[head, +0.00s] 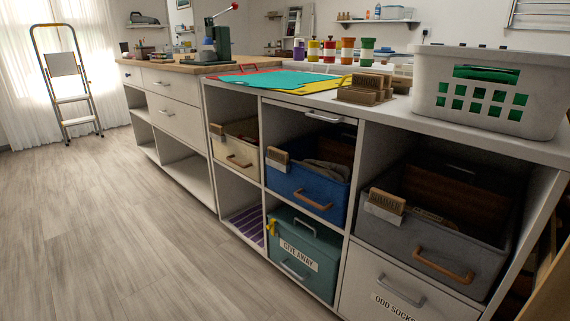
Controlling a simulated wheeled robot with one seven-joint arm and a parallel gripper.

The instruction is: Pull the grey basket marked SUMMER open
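The grey basket (402,237) sits in the upper right cubby of the white shelving. A wooden tag (387,200) with dark lettering, which appears to read SUMMER, hangs at the left of its front rim. A tan handle (443,268) is fixed on the basket's front face. The basket's top is uncovered, and brown things show inside it in shadow. Its front is near the cubby opening; its back is hidden in the dark cubby. My gripper is not in view.
A blue basket (300,188) and a beige basket (233,152) sit in cubbies to the left. Below are a teal GIVE AWAY box (280,250) and an ODD SOCKS drawer (385,290). A white basket (480,65) stands on top. The floor (130,230) in front is clear.

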